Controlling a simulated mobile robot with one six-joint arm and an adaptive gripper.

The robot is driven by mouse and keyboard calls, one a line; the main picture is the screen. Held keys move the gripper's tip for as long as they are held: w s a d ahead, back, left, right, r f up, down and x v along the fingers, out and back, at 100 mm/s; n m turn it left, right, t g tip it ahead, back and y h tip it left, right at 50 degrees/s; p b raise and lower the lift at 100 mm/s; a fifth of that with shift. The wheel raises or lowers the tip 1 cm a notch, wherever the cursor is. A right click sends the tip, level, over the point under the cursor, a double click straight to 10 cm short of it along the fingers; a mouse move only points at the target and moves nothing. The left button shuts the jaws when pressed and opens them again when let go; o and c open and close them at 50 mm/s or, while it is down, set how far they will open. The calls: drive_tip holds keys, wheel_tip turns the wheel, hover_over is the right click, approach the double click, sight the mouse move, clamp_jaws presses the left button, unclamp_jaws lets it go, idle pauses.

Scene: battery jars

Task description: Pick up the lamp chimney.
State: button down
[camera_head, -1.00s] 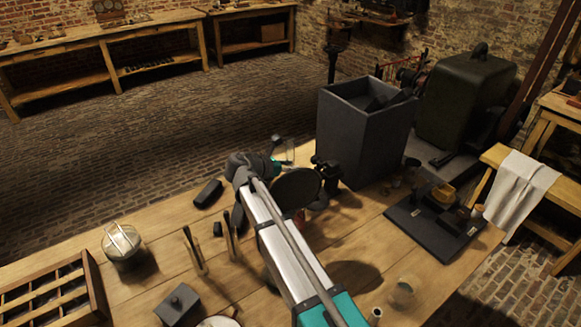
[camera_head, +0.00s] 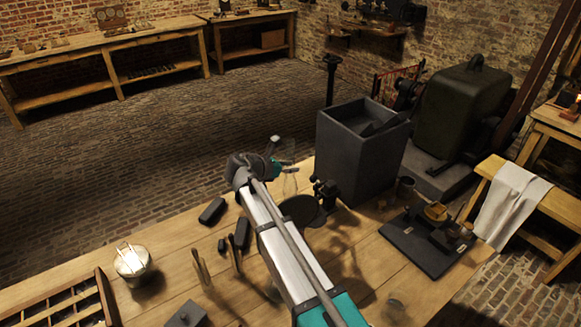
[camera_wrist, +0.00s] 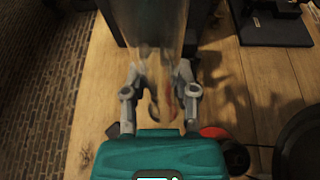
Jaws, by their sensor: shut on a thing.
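The lamp chimney (camera_wrist: 152,32) is a clear glass tube, seen close up in the wrist view. It stands between the fingers of my gripper (camera_wrist: 158,78), which are shut on its lower part. In the head view the chimney (camera_head: 290,183) is a faint, pale outline just beyond my gripper (camera_head: 282,170), near the bench's far edge. My arm hides part of the bench there. The chimney's lower end is blurred in the wrist view, and I cannot tell how high it is above the bench.
A grey open box (camera_head: 350,155) stands right of my gripper. A round dark disc (camera_head: 303,210) lies near my arm. A dark board (camera_head: 425,245) with tools is further right.

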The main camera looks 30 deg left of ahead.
drive_tip(key=shift+r, duration=0.45)
idle(0.5)
